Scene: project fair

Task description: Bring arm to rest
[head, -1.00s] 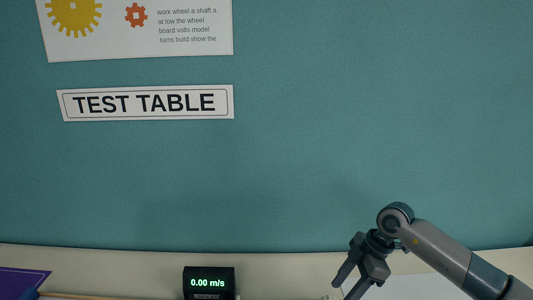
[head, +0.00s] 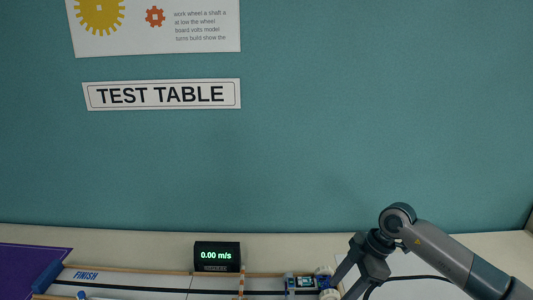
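My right arm comes in from the lower right, and its gripper (head: 357,284) points down and to the left at the bottom of the head view. Its two fingers are spread apart, with nothing seen between the visible parts; the tips are at or below the picture's lower edge. A small wheeled vehicle (head: 305,282) with a blue body and pale wheels is on the track just left of the gripper. I cannot tell whether they touch. My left gripper is not in the picture.
A white track (head: 140,281) with wooden rails and a FINISH mark runs along the table (head: 300,243). A black speed display (head: 217,256) reads 0.00 m/s behind it. A purple mat (head: 25,268) lies at the left. A teal board (head: 400,120) with a TEST TABLE sign (head: 161,95) stands behind.

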